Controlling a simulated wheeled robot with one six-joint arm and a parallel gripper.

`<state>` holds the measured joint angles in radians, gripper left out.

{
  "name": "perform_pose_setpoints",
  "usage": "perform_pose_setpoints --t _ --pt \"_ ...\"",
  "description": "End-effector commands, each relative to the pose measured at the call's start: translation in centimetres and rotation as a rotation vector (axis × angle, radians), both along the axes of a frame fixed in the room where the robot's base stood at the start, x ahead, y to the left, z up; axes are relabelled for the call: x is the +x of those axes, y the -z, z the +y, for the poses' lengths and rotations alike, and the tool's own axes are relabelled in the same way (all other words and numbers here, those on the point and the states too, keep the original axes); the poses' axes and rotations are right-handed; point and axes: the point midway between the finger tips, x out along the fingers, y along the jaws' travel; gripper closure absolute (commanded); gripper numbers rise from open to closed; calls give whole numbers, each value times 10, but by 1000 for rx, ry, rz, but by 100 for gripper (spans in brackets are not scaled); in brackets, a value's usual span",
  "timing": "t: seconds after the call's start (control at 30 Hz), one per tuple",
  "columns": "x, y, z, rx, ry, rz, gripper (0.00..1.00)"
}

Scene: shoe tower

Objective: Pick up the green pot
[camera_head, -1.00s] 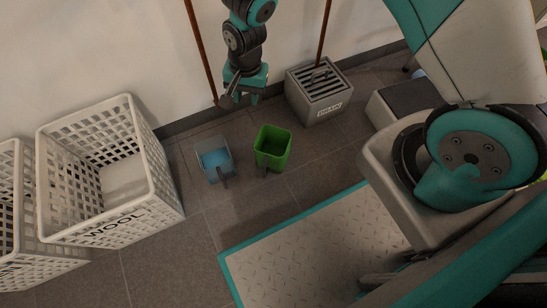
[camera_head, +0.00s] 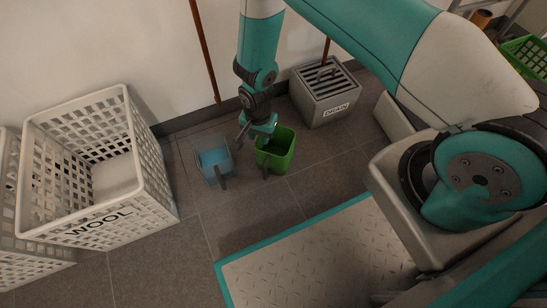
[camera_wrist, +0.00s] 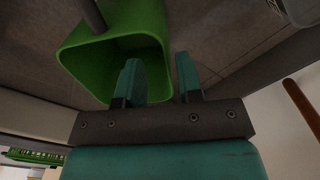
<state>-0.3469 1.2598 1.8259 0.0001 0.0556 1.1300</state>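The green pot (camera_head: 278,155) stands upright on the tiled floor, with its handle toward the front. My gripper (camera_head: 258,133) is low at the pot's back left rim, fingers pointing down. In the wrist view, the pot (camera_wrist: 85,62) fills the upper left, its open mouth facing the camera. My gripper (camera_wrist: 160,75) is open there. One finger overlaps the pot's mouth and the other lies outside it, with the near rim appearing between them. I cannot tell whether either finger touches the pot.
A blue scoop-like container (camera_head: 214,162) stands close to the left of the pot. A grey drain box (camera_head: 325,97) is behind to the right. A white WOOL basket (camera_head: 152,190) is at left. A wall runs behind, and a teal-edged metal platform (camera_head: 310,255) lies in front.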

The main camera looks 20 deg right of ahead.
Motion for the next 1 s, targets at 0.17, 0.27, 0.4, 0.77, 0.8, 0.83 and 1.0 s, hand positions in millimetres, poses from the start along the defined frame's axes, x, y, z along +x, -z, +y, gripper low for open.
perform_pose_setpoints --t 0.17,0.27,0.4,0.77,0.8,0.83,1.0 --pt "1 11 0 0 1 0 67" --pt "4 24 2 0 1 0 67" --pt "7 44 4 -1 1 1 67" --pt "6 52 3 0 1 0 72" --pt "6 52 3 0 1 0 81" --pt "6 52 3 0 1 0 88" --pt "6 52 3 0 1 0 100"
